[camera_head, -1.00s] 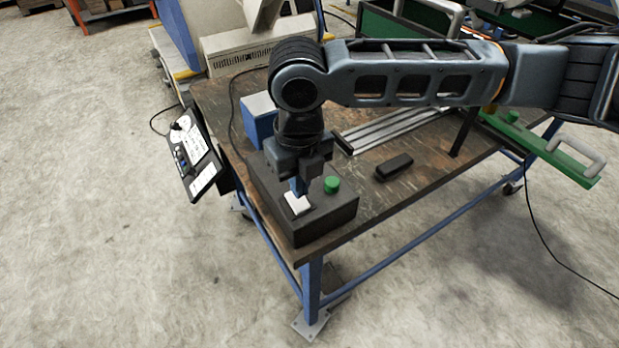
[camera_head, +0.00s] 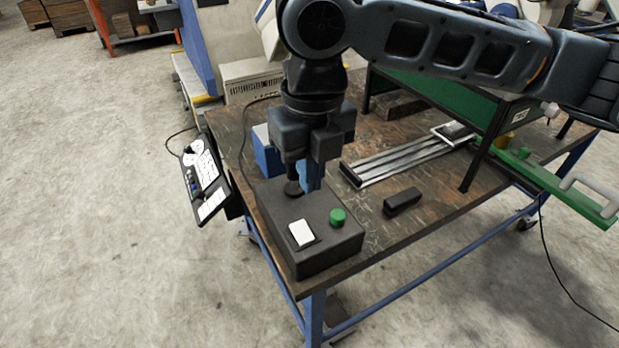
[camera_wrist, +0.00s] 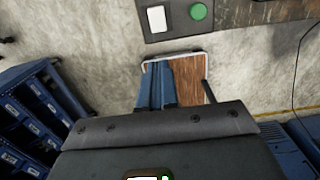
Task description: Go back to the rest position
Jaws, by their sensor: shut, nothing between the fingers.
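My gripper (camera_head: 308,185) points down above the back part of a dark control box (camera_head: 322,252) on the near left corner of the table. It is shut and empty, clear of the buttons. The box bears a white rocker switch (camera_head: 302,233) and a green round button (camera_head: 337,216). In the wrist view my gripper's blue fingers (camera_wrist: 156,95) show together, with the white switch (camera_wrist: 157,18) and green button (camera_wrist: 198,11) at the top.
A blue box (camera_head: 266,150) stands behind the control box. A small black block (camera_head: 402,201) and metal rails (camera_head: 405,160) lie to the right on the wooden table (camera_head: 420,232). A tilted panel (camera_head: 205,183) hangs off the left edge.

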